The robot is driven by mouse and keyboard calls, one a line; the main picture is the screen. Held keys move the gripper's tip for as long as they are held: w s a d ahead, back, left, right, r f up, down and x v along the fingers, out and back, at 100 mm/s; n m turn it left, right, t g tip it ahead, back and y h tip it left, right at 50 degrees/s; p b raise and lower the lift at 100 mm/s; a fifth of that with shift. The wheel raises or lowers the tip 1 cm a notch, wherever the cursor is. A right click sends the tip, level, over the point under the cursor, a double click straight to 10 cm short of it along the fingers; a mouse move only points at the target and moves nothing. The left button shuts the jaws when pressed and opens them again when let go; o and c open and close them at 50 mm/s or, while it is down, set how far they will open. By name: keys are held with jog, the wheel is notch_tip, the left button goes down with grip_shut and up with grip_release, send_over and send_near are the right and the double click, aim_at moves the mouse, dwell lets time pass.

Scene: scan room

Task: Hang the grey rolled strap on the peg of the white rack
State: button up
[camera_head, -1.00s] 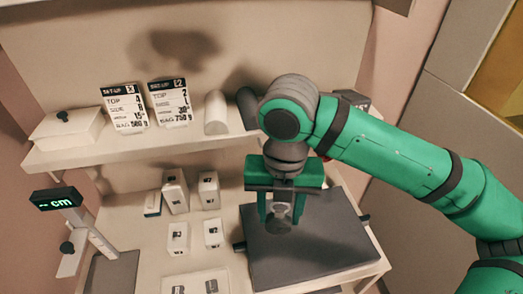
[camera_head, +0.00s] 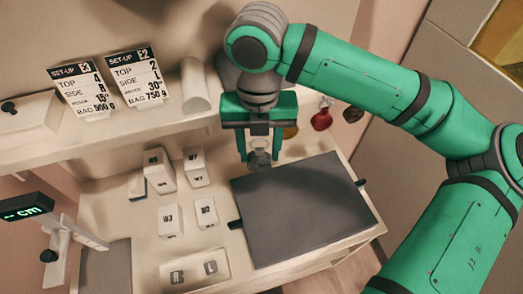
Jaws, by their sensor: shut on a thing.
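My gripper (camera_head: 258,150) is in the upper middle of the head view, pointing down. It is shut on a small round grey thing, which looks like the grey rolled strap (camera_head: 260,160). It holds the strap in the air, beside the upper left corner of the dark flat pad in the picture. A red round piece (camera_head: 321,118), a dark one (camera_head: 353,114) and a yellowish one (camera_head: 290,132) appear to hang to the right of my gripper. I cannot make out the white rack or its peg; my arm covers much of that area.
A shelf (camera_head: 120,138) at the back left carries a white box, two set-up cards (camera_head: 135,78) and a white roll (camera_head: 194,85). Below, several small white blocks (camera_head: 206,212) stand left of the dark pad (camera_head: 305,212). A display stand (camera_head: 60,240) is at far left.

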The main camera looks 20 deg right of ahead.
jog(key=w+f, duration=0.1)
jog(key=w, duration=0.7)
jog(key=shift+w+f, duration=0.15)
jog(key=shift+f, duration=0.15)
dwell(0.7)
dwell(0.7)
jog(key=o, duration=1.1)
jog(key=shift+o, duration=0.2)
jog(key=shift+w, duration=0.1)
notch_tip(320, 180, up, 7)
jog(key=shift+f, duration=0.1)
jog(key=shift+d+r, duration=0.1)
jog(key=shift+r, duration=0.35)
